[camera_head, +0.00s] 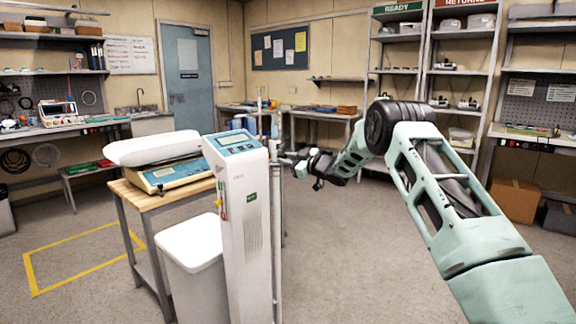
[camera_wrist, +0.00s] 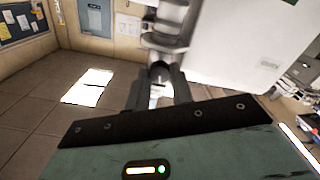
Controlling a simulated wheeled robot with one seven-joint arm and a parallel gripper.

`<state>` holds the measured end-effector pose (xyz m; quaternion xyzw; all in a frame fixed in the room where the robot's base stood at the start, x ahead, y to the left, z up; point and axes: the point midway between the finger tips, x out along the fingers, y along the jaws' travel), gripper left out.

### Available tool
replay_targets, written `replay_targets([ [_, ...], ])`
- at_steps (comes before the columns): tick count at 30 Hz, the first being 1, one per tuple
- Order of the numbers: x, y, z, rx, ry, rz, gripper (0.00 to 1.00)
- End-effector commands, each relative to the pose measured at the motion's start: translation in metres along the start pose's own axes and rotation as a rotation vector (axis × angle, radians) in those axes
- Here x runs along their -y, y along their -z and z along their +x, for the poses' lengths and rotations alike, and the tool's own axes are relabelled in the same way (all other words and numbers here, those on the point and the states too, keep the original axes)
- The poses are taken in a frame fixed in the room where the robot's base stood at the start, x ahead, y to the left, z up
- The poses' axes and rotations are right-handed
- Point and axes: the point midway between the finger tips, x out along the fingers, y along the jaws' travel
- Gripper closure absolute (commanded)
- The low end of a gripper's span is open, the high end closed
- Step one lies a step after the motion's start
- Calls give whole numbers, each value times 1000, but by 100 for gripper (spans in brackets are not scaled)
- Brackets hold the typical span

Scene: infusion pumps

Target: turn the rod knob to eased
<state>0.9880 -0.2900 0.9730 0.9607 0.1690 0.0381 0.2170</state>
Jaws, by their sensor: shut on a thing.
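The white pump column (camera_head: 245,225) stands upright in the middle of the head view, with a blue panel on top. A slim vertical rod (camera_head: 277,235) runs along its right side. My gripper (camera_head: 287,160) reaches the rod from the right, near the column's top. In the wrist view, my gripper's dark fingers (camera_wrist: 160,78) are closed around the small knob (camera_wrist: 158,72) on a grey metal fitting (camera_wrist: 166,38). The fingers hide most of the knob, so I cannot tell how far it is turned.
A wooden-topped table (camera_head: 150,197) with a scale-like device (camera_head: 170,172) stands left of the column. A white bin (camera_head: 192,245) is in front of it. Shelving (camera_head: 400,60) stands at the back right. The floor right of the column is open.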

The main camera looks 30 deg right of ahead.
Motion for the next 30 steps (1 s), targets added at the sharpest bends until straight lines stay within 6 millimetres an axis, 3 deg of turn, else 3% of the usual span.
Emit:
replay_targets([
  [30, 4, -5, 0, -2, 1, -962, 100],
])
